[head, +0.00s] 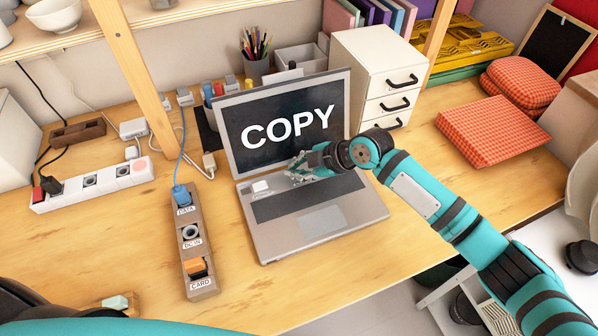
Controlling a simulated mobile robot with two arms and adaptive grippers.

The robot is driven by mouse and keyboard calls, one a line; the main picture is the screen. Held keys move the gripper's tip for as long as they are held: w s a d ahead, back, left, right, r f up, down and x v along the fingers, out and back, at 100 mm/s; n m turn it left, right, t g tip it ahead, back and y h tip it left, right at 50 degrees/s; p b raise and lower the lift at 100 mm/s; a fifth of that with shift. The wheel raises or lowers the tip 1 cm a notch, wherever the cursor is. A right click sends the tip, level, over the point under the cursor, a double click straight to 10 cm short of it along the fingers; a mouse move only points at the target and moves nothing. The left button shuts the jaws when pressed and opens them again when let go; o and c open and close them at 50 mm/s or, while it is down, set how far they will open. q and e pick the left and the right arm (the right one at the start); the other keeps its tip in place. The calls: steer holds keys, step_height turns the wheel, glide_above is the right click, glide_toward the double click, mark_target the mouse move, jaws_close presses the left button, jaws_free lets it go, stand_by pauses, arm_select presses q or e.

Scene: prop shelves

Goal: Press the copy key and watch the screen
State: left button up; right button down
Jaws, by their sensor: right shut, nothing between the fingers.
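An open grey laptop (346,232) stands on the wooden desk. Its screen (250,153) is dark and shows the word COPY in large white letters. A pale raised key (261,187) sits at the left of the keyboard. My right gripper (292,174) is shut and empty over the back of the keyboard, just right of the pale key and in front of the screen's lower edge. My arm hides part of the keyboard's right side. I cannot tell whether the gripper touches the laptop. My left gripper does not show.
A brown port block (203,268) labelled DATA, DC IN and CARD lies left of the laptop, with a blue plug (181,194) in it. A white power strip (120,176) is farther left. White drawers (345,60) stand behind; red checked cushions (490,130) lie right.

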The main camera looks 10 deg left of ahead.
steer(key=shift+r+p, duration=0.5)
steer(key=shift+r, duration=0.35)
steer(key=shift+r+p, duration=1.8)
steer(key=shift+r, duration=0.75)
steer(key=shift+d+f, duration=0.1)
steer(key=shift+d, duration=0.05)
